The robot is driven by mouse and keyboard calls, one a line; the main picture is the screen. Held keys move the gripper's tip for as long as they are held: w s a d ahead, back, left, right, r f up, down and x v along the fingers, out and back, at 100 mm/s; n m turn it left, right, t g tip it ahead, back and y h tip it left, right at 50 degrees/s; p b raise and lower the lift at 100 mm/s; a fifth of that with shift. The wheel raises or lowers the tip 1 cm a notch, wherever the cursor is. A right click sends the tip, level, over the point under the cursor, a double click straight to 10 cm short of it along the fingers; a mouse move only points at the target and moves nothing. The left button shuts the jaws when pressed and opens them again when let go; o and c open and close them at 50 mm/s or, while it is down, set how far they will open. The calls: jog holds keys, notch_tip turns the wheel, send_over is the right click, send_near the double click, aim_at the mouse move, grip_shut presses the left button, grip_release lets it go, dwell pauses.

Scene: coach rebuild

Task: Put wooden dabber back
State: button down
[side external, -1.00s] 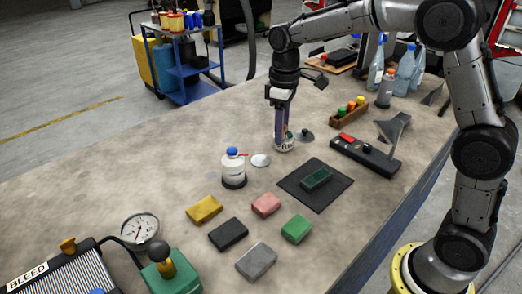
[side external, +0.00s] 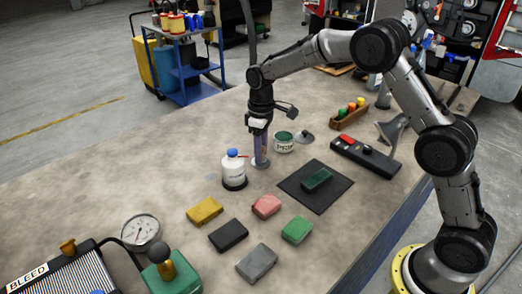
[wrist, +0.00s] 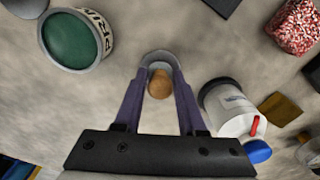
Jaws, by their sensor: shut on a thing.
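The wooden dabber (wrist: 159,84) shows in the wrist view as a round brown wooden end between my two purple fingers. My gripper (side external: 260,160) is shut on it and points straight down at the small pale dish (wrist: 158,57), right of the white bottle (side external: 233,170) in the side view. The fingers hide most of the dish and the dabber's lower end there, so I cannot tell whether the dabber touches the dish. The open tin (side external: 284,143) with green contents stands just behind and to the right; it also shows in the wrist view (wrist: 74,40).
A grey lid (side external: 304,137) lies beside the tin. The blue-capped bottle (wrist: 238,115) is close to my gripper. Several coloured blocks lie in front.

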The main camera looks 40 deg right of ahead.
jog(key=shift+f, duration=0.1)
jog(key=shift+c, duration=2.4)
grip_release()
jog(key=s+r+t, duration=0.1)
jog(key=s+r, duration=0.2)
jog(key=r, duration=0.6)
jog(key=s+r, duration=0.3)
jog(key=r, duration=0.5)
jog(key=s+d+r+m+t, duration=0.15)
jog(key=s+r, duration=0.25)
jog(key=s, duration=0.6)
jog(key=s+f+m+t, duration=0.1)
jog(key=s+f, duration=0.2)
jog(key=s, duration=0.6)
jog(key=s+f+m+t, duration=0.2)
jog(key=s+f, duration=0.1)
jog(key=s, duration=0.6)
jog(key=shift+d, duration=0.25)
